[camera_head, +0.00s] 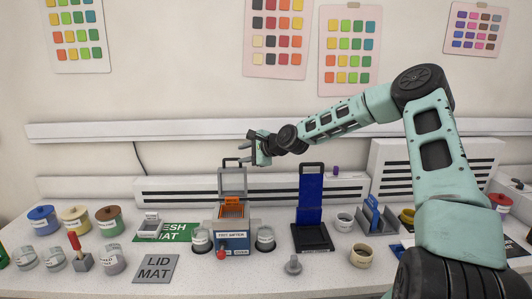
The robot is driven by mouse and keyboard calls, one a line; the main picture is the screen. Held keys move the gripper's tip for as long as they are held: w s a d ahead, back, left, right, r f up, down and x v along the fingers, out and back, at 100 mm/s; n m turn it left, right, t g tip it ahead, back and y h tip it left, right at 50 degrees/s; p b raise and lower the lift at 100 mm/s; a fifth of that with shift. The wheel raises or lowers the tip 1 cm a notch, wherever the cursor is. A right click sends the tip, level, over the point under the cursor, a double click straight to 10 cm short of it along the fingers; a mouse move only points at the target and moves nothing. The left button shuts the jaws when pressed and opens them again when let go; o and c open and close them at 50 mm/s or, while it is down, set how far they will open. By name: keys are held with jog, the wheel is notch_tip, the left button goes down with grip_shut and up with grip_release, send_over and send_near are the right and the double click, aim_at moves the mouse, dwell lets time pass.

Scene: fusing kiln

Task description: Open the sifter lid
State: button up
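An orange part (233,209) shows in the opening below the lid. My gripper (249,149) reaches in from the right and points left, just above and to the right of the handle. Its fingers look spread with nothing between them. I cannot tell whether one of them touches the handle.
A grey lid mat (156,268) and a green mesh mat (175,232) with a pale frame lie left of the sifter. Small jars (201,240) flank it. A blue upright panel (311,203) on a black base stands to its right. Several coloured jars stand at the far left.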

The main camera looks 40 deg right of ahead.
jog(key=b+v, duration=0.3)
jog(key=v, duration=0.9)
jog(key=s+a+f+n+g+b, duration=0.1)
jog(key=s+a+f+n+g, duration=0.25)
jog(key=a, duration=0.55)
jog(key=s+a+f+n+g+y, duration=0.15)
jog(key=s+a+f+n, duration=0.3)
jog(key=a, duration=0.45)
jog(key=s+a+f+n+g+h+b, duration=0.1)
jog(key=s+a+f+n+g, duration=0.3)
jog(key=a, duration=0.5)
jog(key=s+a+f+n+g+h+b, duration=0.1)
jog(key=s+a+n, duration=0.3)
jog(key=s+n, duration=0.4)
jog(key=s+a+f+n+g+h+b, duration=0.1)
jog(key=s+a+n, duration=0.3)
jog(key=s, duration=1.4)
jog(key=n+g+h+b, duration=0.1)
jog(key=n, duration=0.3)
jog(key=shift+s+h, duration=0.15)
jog(key=shift+h, duration=0.2)
